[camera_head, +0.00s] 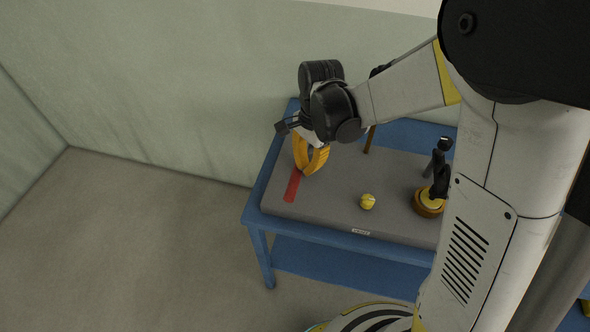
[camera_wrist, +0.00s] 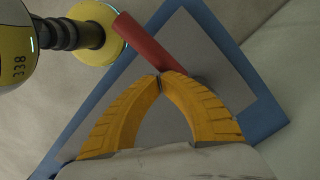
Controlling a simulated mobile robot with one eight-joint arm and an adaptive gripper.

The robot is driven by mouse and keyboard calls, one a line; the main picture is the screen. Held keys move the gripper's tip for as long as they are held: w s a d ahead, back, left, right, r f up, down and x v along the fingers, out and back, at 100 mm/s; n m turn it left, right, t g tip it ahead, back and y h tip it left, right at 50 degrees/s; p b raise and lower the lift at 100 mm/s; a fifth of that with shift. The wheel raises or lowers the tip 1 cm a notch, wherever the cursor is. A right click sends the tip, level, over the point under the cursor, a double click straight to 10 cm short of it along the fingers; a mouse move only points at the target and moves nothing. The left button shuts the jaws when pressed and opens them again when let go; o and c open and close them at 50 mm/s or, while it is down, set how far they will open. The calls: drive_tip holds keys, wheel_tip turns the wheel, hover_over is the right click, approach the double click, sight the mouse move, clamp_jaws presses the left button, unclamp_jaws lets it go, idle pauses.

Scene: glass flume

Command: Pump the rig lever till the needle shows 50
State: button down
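A red bar (camera_head: 292,186), which looks like the lever's handle, shows at the left end of the grey board (camera_head: 325,208). In the wrist view it is a red cylinder (camera_wrist: 148,42) running diagonally past the fingertips. My gripper (camera_head: 311,172) is over the left part of the board, close to the bar. In the wrist view its yellow fingertips (camera_wrist: 160,76) meet with nothing seen between them. I cannot tell whether they touch the bar. No needle or dial reading can be made out.
The board lies on a blue table (camera_head: 258,212). A small yellow ball-like thing (camera_head: 368,201) sits near its front edge. A round brown-and-yellow piece (camera_head: 427,208) with a black upright part stands at right. A thin brown post (camera_head: 370,138) stands behind. Floor at left is clear.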

drive_tip(key=shift+r, duration=0.1)
wheel_tip(320, 180, up, 12)
drive_tip(key=d, duration=0.1)
drive_tip(key=shift+w, duration=0.35)
idle(1.4)
